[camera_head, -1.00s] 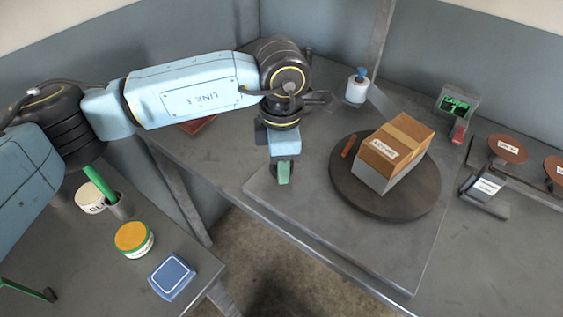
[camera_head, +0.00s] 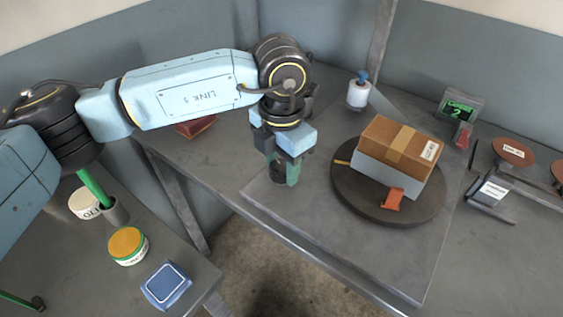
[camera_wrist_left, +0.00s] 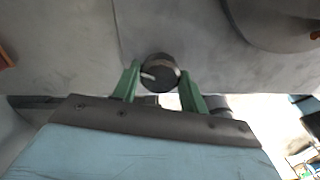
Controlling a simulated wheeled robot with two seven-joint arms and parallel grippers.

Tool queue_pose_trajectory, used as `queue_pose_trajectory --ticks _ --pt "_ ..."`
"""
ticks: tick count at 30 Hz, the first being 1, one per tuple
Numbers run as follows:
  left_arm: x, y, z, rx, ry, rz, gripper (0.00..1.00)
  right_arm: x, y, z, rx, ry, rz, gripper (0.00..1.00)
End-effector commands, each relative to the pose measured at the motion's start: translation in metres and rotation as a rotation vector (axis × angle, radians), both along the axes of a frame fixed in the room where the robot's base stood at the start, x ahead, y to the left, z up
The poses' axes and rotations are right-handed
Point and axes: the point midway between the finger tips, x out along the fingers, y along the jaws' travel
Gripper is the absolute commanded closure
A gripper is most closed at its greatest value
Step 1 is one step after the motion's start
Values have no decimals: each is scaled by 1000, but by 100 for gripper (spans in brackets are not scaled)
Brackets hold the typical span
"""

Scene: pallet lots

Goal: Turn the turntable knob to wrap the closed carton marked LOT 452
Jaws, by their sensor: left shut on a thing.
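The brown carton (camera_head: 398,146) is closed, with tape along its top and a white label too small to read. It sits on the dark round turntable (camera_head: 350,200). Pale film covers the lower part of its sides. My left gripper (camera_head: 284,172) points down at the near left of the turntable plate. Its green fingers are shut on the dark knob, which shows between them in the left wrist view (camera_wrist_left: 158,72) with a white mark on its left side. In the head view the fingers partly hide the knob. My right gripper is not in view.
A film roll (camera_head: 358,94) stands behind the turntable, with film stretching toward the carton. A counter display (camera_head: 459,108) reads 2. A scale-like device (camera_head: 489,193) is at right. A yellow-lidded tub (camera_head: 128,243) and blue box (camera_head: 167,284) are on the left table.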

Motion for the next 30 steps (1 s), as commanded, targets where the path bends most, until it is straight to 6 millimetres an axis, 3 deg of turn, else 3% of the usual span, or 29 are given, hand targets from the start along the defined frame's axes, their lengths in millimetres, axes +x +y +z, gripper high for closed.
queue_pose_trajectory --ticks 12,13,17,26,30 --pt "1 0 1 -2 -3 7 80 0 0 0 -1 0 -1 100" --pt "1 0 1 -2 -3 7 54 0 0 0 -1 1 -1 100" --pt "1 0 1 -2 -3 6 37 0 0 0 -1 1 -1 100" --pt "0 0 1 -1 -1 6 35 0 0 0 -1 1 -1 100" --pt "1 0 13 -2 -3 5 35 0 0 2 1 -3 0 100"
